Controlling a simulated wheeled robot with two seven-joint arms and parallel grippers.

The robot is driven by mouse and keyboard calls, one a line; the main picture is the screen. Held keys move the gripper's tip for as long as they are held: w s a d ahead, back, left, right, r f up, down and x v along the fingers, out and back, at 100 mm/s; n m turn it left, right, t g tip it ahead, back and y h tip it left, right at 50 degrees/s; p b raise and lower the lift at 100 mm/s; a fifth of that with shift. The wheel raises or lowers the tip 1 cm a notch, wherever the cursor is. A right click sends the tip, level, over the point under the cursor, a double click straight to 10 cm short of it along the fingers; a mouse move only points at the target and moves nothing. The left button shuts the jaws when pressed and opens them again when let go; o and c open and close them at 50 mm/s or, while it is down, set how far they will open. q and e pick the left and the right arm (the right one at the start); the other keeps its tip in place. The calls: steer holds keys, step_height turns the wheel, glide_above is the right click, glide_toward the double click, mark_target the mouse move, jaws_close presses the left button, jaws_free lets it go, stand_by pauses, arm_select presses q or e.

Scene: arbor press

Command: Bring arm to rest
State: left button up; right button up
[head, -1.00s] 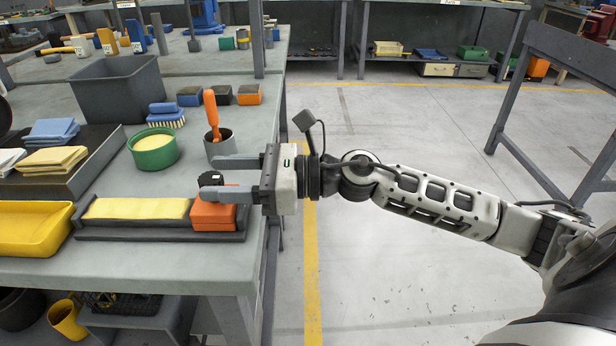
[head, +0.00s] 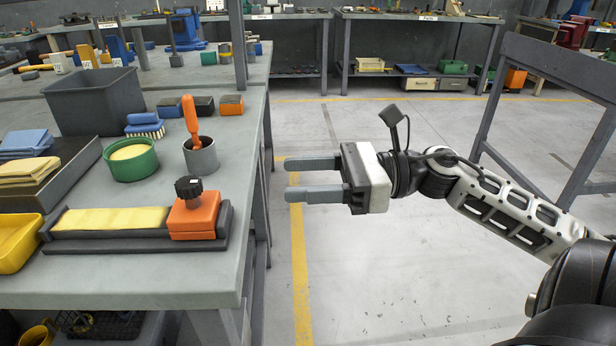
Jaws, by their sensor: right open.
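My right gripper (head: 312,179) is open and empty, with its two grey fingers pointing left. It hangs over the floor, to the right of the workbench's edge (head: 258,150) and apart from everything. The nearest thing on the bench is an orange block with a black knob (head: 194,215), at the right end of a dark tray with a yellow strip (head: 110,219). My left gripper is not in view.
A grey cup with an orange-handled tool (head: 201,157), a green tin (head: 131,160) and a dark bin (head: 97,103) stand on the bench. A grey metal frame (head: 560,68) stands at the right. The floor between is clear.

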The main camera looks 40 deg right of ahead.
steer(key=shift+s+d, duration=0.1)
steer(key=shift+d, duration=0.05)
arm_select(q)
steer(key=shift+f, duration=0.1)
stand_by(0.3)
arm_select(e)
step_height(320, 180, down, 11)
steer(key=m+t+h+p, duration=0.6)
steer(key=m+h, duration=0.5)
steer(key=m, duration=1.9)
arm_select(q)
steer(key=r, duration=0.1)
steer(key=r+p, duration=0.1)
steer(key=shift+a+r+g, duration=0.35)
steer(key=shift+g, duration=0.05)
arm_select(e)
steer(key=s+a+f+m+g, duration=0.5)
steer(key=s+a+f+m, duration=0.2)
steer(key=a+f+m, duration=0.5)
steer(key=m, duration=0.3)
steer(key=shift+s+a+h, duration=0.3)
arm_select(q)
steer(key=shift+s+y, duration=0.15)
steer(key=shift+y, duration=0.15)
